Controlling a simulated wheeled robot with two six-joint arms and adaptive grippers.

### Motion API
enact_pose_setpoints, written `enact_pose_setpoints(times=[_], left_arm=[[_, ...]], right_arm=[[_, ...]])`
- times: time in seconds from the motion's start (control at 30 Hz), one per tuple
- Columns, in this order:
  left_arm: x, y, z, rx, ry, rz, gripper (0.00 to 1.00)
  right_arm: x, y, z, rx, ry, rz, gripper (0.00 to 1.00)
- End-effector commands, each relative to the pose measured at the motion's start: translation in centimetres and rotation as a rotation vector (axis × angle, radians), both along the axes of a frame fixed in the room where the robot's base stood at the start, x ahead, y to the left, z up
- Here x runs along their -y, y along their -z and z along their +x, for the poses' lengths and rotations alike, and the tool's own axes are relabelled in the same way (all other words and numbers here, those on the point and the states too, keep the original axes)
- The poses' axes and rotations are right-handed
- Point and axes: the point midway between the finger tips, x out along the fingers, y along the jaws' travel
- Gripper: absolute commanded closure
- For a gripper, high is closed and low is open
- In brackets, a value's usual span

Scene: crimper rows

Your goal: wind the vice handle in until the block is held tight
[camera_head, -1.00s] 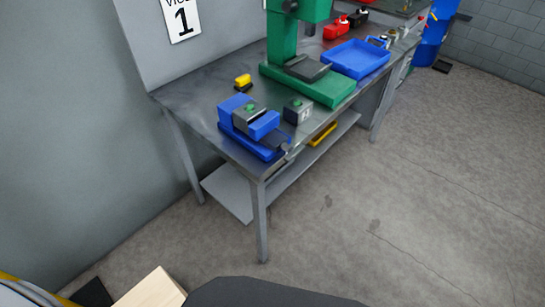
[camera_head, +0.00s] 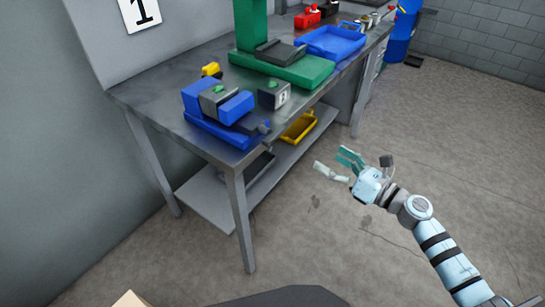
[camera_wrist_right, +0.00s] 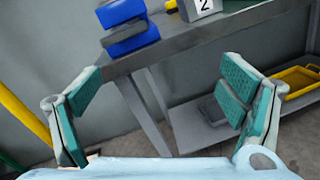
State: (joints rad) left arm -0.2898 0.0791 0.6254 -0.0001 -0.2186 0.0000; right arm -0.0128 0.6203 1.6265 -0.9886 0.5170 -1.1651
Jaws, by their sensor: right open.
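The blue vice (camera_head: 206,130) stands on the near end of the workbench. A grey block (camera_head: 217,98) with a green spot on top sits between its jaws; I cannot tell how tightly. The handle (camera_head: 262,127) appears as a small dark shape at the vice's right front, and its details are too small to make out. My right gripper (camera_head: 336,164) is open and empty, in front of the bench and to the right of the vice. In the right wrist view the vice (camera_wrist_right: 128,28) shows at the upper left, beyond the spread fingers. My left gripper is not in view.
A grey numbered block (camera_head: 273,95) stands right of the vice. A green press (camera_head: 290,72) and a blue tray (camera_head: 335,42) are farther along the workbench (camera_head: 150,92). A yellow bin (camera_head: 299,127) is on the lower shelf. The floor in front is clear.

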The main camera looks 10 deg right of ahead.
Motion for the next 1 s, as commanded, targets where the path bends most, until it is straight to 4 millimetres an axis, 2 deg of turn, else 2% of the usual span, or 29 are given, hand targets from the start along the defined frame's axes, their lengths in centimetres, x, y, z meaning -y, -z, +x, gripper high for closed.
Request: enact_pose_setpoints(times=[0.03, 0.13, 0.27, 0.37, 0.5, 0.6, 0.77, 1.0], left_arm=[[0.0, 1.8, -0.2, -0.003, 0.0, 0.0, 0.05], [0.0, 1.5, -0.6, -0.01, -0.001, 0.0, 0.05], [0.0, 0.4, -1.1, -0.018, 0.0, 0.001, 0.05], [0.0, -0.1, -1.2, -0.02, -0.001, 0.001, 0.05], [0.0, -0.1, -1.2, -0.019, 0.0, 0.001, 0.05], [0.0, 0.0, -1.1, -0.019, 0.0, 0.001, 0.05], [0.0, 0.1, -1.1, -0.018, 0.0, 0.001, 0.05], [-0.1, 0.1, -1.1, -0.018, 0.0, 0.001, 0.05]], right_arm=[[-1.5, -0.6, -0.4, 0.106, -0.077, -0.153, 0.1], [-3.3, -2.4, -0.5, 0.206, -0.142, -0.298, 0.1], [-5.1, -3.1, 1.4, 0.209, -0.144, -0.298, 0.1], [-6.9, -3.1, 3.7, 0.207, -0.143, -0.293, 0.1], [-9.5, -2.9, 6.9, 0.205, -0.142, -0.292, 0.1], [-10.9, -2.7, 8.5, 0.202, -0.143, -0.294, 0.1], [-12.0, -2.6, 9.9, 0.201, -0.142, -0.296, 0.1], [-12.2, -2.6, 10.1, 0.201, -0.142, -0.296, 0.1]])
